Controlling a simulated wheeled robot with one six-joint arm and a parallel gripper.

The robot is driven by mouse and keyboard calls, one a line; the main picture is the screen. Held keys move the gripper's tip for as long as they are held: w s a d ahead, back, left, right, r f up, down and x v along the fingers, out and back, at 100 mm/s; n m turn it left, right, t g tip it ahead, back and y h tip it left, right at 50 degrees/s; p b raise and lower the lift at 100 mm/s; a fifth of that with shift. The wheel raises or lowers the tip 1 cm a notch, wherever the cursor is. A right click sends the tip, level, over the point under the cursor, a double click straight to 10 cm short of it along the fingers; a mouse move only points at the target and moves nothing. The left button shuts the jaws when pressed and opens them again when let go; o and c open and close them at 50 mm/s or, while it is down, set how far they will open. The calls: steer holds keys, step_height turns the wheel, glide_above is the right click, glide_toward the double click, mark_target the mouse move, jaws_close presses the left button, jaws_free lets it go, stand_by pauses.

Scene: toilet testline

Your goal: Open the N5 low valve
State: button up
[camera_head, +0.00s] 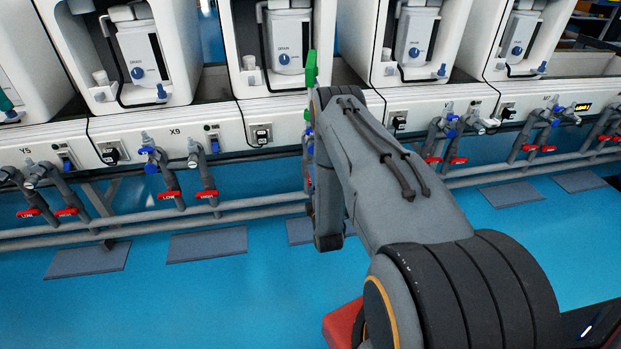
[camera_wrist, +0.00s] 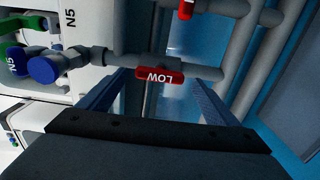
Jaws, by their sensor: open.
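My gripper (camera_wrist: 163,90) is open, with one blue finger on either side of the handle's lower edge. The handle lies just beyond or between the fingertips; I cannot tell whether they touch it. Nothing is held. In the head view my arm covers the N5 station, and the gripper and handle are hidden.
A second red handle (camera_wrist: 215,8) sits on a neighbouring pipe in the wrist view. A blue knob (camera_wrist: 45,69) and a green part (camera_wrist: 20,35) are to the left. In the head view, the X9 low handle (camera_head: 169,195) and grey pipes run left of my arm.

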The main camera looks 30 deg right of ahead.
steer(key=shift+p+v, duration=0.35)
steer(key=shift+v, duration=1.7)
